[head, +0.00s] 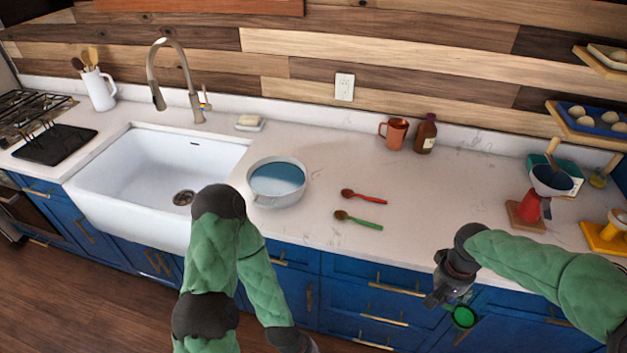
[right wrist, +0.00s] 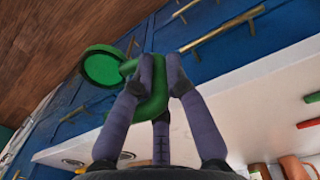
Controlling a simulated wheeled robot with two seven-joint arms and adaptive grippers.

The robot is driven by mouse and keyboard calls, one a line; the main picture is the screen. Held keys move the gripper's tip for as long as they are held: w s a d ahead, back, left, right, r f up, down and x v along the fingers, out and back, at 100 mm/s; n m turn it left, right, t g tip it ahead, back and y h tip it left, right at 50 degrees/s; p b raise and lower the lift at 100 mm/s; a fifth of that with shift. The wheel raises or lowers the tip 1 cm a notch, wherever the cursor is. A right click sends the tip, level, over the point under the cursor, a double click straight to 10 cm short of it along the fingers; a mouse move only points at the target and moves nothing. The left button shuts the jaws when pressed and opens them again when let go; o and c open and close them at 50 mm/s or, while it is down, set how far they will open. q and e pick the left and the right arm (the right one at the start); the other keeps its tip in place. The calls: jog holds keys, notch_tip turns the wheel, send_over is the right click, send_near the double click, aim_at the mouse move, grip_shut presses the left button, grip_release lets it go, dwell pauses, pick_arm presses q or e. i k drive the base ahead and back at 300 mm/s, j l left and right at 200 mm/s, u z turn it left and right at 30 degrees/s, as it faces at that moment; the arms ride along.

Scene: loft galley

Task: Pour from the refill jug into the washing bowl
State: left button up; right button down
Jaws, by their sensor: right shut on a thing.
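The washing bowl (head: 253,196) is pale and round, with a blue inside, on the counter right of the sink. I cannot tell whether the blue is liquid. My right gripper (head: 447,293) is low in front of the counter, well right of the bowl. In the right wrist view its fingers (right wrist: 160,75) are shut on the handle of a green vessel (right wrist: 103,67), which I take to be the refill jug. Its round green end also shows in the head view (head: 464,317). Its contents cannot be made out. My left arm bends down in front of the sink; its gripper is out of frame.
A red spoon (head: 366,197) and a green spoon (head: 361,220) lie right of the bowl. A red mug (head: 396,134) and brown bottle (head: 425,137) stand behind. A tap (head: 184,75) arches over the sink (head: 160,165). A red stand with a funnel (head: 533,200) is at right. The middle-right counter is clear.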

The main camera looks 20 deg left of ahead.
aim_at(276, 182)
jog(key=k+j+u, duration=0.1)
jog(key=k+u, duration=0.3)
jog(key=j+u, duration=0.1)
jog(key=u, duration=2.2)
jog(key=i+l+u, duration=0.1)
jog(key=i, duration=0.35)
jog(key=i+l, duration=0.3)
jog(key=i, duration=0.15)
jog(key=i+l, duration=0.1)
jog(key=i, duration=0.45)
jog(key=i+l+z, duration=0.1)
jog(key=i, duration=0.45)
jog(key=i+z, duration=0.5)
jog(key=z, duration=0.25)
jog(key=i+z, duration=0.45)
jog(key=z, duration=0.9)
